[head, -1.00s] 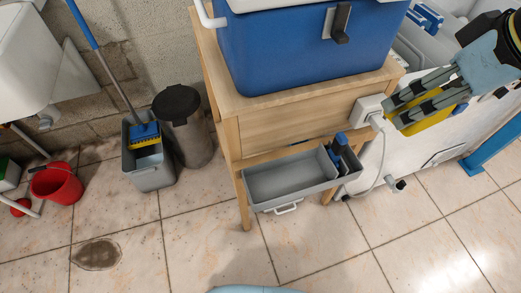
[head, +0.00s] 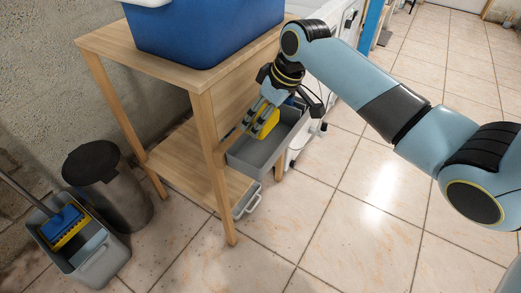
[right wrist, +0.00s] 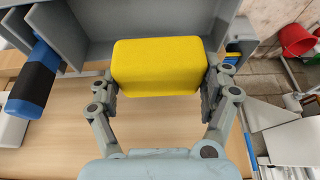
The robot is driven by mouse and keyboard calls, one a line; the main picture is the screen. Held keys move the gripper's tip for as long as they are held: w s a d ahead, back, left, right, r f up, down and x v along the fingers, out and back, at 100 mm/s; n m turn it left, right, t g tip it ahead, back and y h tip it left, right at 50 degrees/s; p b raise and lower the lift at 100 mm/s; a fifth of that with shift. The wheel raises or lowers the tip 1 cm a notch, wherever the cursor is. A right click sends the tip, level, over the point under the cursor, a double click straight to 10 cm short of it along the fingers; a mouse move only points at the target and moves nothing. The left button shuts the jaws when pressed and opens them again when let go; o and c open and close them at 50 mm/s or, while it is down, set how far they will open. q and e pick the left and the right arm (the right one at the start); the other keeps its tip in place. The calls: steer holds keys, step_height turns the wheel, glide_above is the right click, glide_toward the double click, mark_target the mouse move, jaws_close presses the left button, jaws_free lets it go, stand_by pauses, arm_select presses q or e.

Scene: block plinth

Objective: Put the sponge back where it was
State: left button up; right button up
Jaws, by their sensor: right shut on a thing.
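The yellow sponge (head: 267,123) is held by my right gripper (head: 257,127), close to the grey caddy (head: 262,156) on the wooden stand. In the right wrist view the sponge (right wrist: 160,66) is gripped by its two short ends between the fingers of my right gripper (right wrist: 161,82). The caddy (right wrist: 135,20) lies just beyond it there, and the sponge overlaps part of its long open compartment. I cannot tell whether the sponge is above the caddy or inside it. My left gripper is not in view.
The wooden stand (head: 118,45) carries a blue cooler box (head: 205,35) on top. A dark bin (head: 120,195) and a mop bucket (head: 95,258) stand at the left.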

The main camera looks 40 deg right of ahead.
step_height(320, 180, down, 4)
steer(key=shift+a+r+b, duration=0.1)
steer(key=shift+r+b, duration=0.15)
steer(key=shift+b, duration=0.15)
steer(key=shift+f, duration=0.65)
steer(key=shift+f+b, duration=0.7)
steer(key=shift+f, duration=0.85)
steer(key=shift+f, duration=0.15)
steer(key=o, duration=1)
steer(key=shift+o, duration=0.2)
